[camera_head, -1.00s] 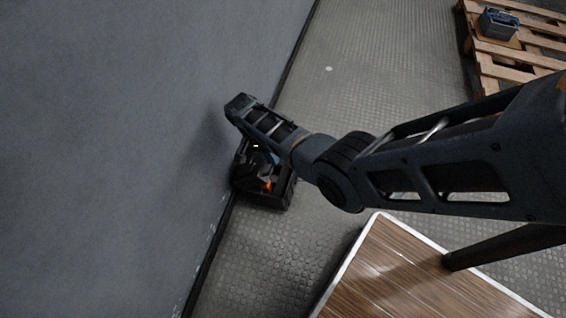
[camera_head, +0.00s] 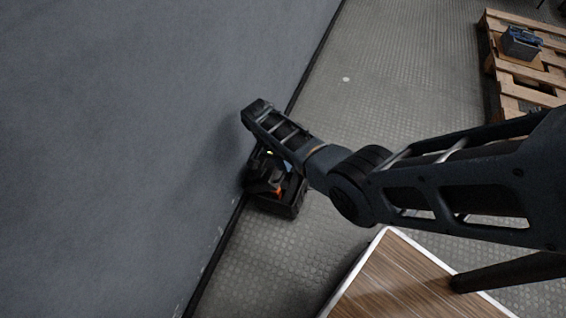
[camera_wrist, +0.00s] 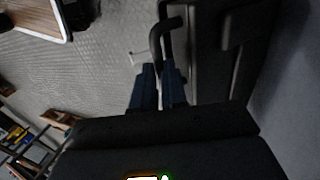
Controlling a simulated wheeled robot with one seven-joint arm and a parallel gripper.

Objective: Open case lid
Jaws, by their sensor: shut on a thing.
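The black case (camera_head: 280,205) stands on the floor against the grey wall in the head view, largely under my arm's end. An orange-red spot shows at its inner side. In the wrist view, dark panels of the case (camera_wrist: 210,45) fill the upper middle right, with a bent black handle (camera_wrist: 157,38) at their left edge. My gripper (camera_wrist: 160,72) has its two blue fingers close together at the lower end of this handle, shut on it. It also shows in the head view (camera_head: 264,182), over the case. I cannot tell how far the lid is open.
A grey wall (camera_head: 130,120) stands directly left of the case. A wood-topped table with a white edge (camera_head: 420,285) is at the lower right. A wooden pallet (camera_head: 510,75) bearing a blue-grey box (camera_head: 521,43) stands at the upper right. The textured floor between is clear.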

